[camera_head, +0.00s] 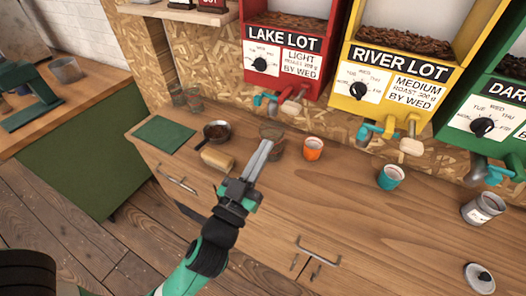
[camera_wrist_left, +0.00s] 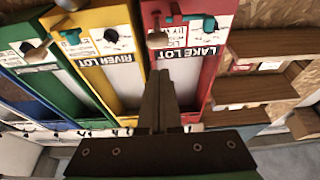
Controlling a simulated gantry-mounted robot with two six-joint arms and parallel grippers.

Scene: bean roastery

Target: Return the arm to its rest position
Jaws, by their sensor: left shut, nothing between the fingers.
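My left gripper (camera_head: 266,146) is in the middle of the head view, above the wooden counter (camera_head: 350,230). Its two fingers lie together with nothing between them. They point up and away, toward the red dispenser. In the left wrist view the shut fingers (camera_wrist_left: 160,88) point at the red LAKE LOT dispenser (camera_wrist_left: 190,65), which appears upside down. Part of a glass (camera_head: 272,133) is hidden behind the fingers. My right gripper is in neither view.
An orange cup (camera_head: 314,149), teal cup (camera_head: 390,178), grey canister (camera_head: 483,208) and lid (camera_head: 479,278) stand right. The front counter is clear.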

